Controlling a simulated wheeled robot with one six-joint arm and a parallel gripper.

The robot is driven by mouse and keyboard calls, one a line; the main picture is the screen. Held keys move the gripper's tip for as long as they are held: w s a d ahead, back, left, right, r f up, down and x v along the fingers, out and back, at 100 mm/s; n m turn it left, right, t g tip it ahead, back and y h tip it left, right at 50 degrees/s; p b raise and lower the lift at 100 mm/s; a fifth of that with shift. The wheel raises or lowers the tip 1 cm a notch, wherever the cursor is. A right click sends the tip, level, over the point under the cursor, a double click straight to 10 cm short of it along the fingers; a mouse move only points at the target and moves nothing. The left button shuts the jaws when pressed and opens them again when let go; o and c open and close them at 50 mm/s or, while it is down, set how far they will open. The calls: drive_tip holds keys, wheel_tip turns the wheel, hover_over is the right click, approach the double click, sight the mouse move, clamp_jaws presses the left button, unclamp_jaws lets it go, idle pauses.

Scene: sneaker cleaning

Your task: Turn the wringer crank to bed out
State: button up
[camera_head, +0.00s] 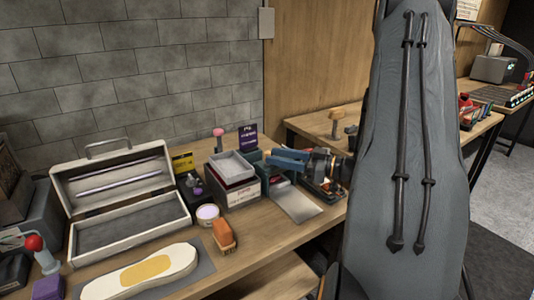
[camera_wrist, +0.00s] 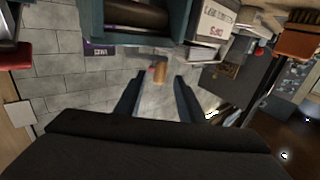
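The wringer has a teal frame with a dark roller, at the top of the wrist view (camera_wrist: 137,14). In the head view, a pale grey flat plate (camera_head: 297,205), which looks like its bed, sticks out toward the bench front. My gripper (camera_wrist: 158,85) is open, its two blue-grey fingers apart with nothing held. In the head view its blue fingers (camera_head: 286,159) reach left above the wringer. A tan knob (camera_wrist: 160,72) shows between the fingertips in the wrist view, beyond them; I cannot tell whether it is the crank's. No crank is clearly visible; my arm covers part of the area.
Left of the wringer stand a lettered box with a grey tray (camera_head: 233,167), a pink-topped post (camera_head: 218,133) and a purple sign (camera_head: 247,139). An orange brush (camera_head: 224,236), a round tin (camera_head: 208,215) and an open case (camera_head: 122,232) crowd the bench. A brick wall stands behind.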

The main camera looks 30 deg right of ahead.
drive_tip(key=shift+p+x, duration=0.3)
drive_tip(key=shift+x, duration=1.7)
clamp_jaws()
